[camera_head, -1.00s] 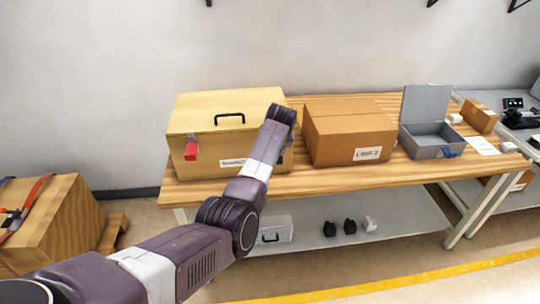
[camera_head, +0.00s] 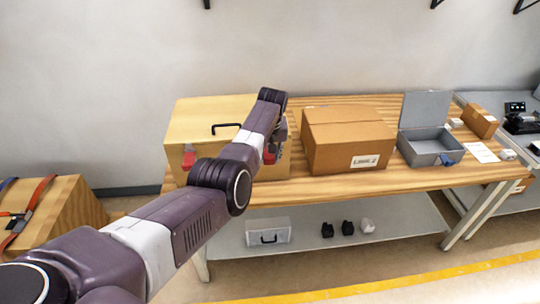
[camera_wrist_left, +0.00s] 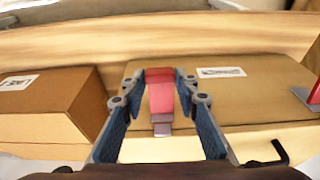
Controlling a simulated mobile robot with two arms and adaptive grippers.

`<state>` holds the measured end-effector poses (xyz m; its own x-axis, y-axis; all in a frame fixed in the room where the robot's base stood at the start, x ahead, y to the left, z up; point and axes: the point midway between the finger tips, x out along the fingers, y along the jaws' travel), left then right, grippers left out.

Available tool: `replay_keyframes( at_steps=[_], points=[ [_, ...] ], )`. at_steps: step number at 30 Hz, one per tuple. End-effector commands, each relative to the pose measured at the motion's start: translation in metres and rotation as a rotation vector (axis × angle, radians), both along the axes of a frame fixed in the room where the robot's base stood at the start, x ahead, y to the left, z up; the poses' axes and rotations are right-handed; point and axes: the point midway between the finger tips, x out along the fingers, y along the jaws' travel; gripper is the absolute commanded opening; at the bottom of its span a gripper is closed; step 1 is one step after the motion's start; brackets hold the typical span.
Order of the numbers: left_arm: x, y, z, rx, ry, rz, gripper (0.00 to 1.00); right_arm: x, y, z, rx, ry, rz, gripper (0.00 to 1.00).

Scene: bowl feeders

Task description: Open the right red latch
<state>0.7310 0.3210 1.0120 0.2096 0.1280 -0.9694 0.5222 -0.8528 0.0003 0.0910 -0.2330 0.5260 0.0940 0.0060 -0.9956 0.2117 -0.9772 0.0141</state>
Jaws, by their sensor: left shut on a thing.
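A pale wooden box (camera_head: 200,120) with a closed lid and a black handle stands on the left of the bench. Its right red latch (camera_head: 269,155) shows beside my arm, and in the left wrist view the latch (camera_wrist_left: 161,96) lies between the fingers. My left gripper (camera_wrist_left: 161,78) is shut on this latch; in the head view it is mostly hidden behind my arm. The left red latch (camera_head: 188,160) is partly covered by my arm and shows at the right edge in the wrist view (camera_wrist_left: 314,93). My right gripper is not in view.
A cardboard box (camera_head: 345,140) stands just right of the wooden box, with a narrow gap between. An open grey case (camera_head: 425,145) is farther right on the wooden bench (camera_head: 400,179). Below, a shelf (camera_head: 300,240) holds a small case and several small items.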

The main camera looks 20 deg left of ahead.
Motion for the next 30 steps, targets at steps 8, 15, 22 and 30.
replay_keyframes(
  at_steps=[8, 15, 22, 30],
  points=[
    [-0.001, -0.001, -0.002, -0.003, 0.004, 0.000, 0.42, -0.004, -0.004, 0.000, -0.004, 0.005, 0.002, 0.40],
    [-0.001, 0.000, -0.001, -0.001, 0.002, 0.001, 0.46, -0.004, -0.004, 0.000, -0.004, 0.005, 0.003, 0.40],
    [-0.001, -0.001, 0.006, 0.000, -0.001, 0.000, 0.46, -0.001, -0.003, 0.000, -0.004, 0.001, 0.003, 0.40],
    [-0.008, -0.006, 0.045, 0.000, -0.004, 0.000, 0.46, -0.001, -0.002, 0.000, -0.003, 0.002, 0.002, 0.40]
  ],
)
